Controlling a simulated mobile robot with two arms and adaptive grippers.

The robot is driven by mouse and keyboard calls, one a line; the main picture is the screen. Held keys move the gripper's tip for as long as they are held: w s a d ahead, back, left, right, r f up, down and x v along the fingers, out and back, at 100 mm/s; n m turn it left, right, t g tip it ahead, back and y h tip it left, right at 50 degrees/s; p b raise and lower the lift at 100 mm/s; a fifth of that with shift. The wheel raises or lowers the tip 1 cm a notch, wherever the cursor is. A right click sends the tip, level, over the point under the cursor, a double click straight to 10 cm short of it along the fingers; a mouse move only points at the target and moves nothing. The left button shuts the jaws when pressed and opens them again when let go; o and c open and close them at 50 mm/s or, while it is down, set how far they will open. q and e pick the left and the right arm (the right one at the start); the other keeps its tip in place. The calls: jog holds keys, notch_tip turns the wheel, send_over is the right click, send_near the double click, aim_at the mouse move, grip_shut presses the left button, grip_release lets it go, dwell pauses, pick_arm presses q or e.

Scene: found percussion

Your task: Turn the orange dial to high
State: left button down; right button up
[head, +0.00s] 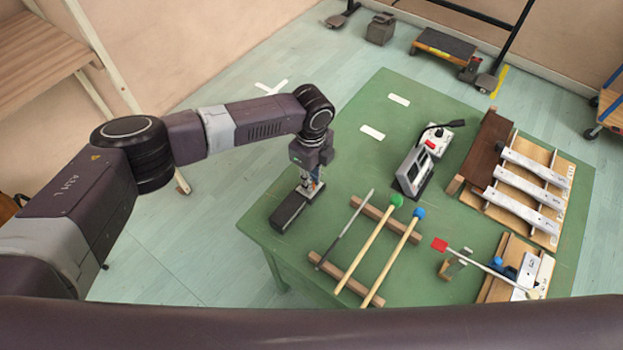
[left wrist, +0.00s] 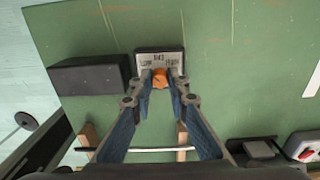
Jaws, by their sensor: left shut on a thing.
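The orange dial (left wrist: 160,79) sits on a small dark box with a pale label plate (left wrist: 147,60) in the left wrist view. The plate reads low at left, mid in the middle and high at right. My left gripper (left wrist: 160,75) is shut on the dial, with one fingertip on each side of it. I cannot tell which mark the dial points to. In the head view my left gripper (head: 310,186) reaches down near the table's left corner, and the dial is hidden there. My right gripper is not in view.
A long black block (head: 289,212) lies close beside the left gripper. Mallets with green (head: 397,200) and blue (head: 418,212) heads rest on wooden rails to the right. A metal device (head: 413,170) and metal-bar instruments (head: 528,180) stand further right on the green table (head: 372,95).

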pick_arm(q)
jog(key=shift+m, duration=0.4)
jog(key=shift+f+m+b, duration=0.1)
jog(key=shift+m+b, duration=0.45)
jog(key=shift+m, duration=0.45)
jog(key=m+b, duration=0.1)
jog(key=m, duration=0.4)
jog(key=shift+m, duration=0.3)
jog(key=m+b, duration=0.1)
jog(key=m, duration=0.3)
jog(key=m+b, duration=0.1)
jog(key=m, duration=0.4)
jog(key=shift+m, duration=0.4)
jog(key=c, duration=1.8)
grip_release()
jog(key=shift+c, duration=0.2)
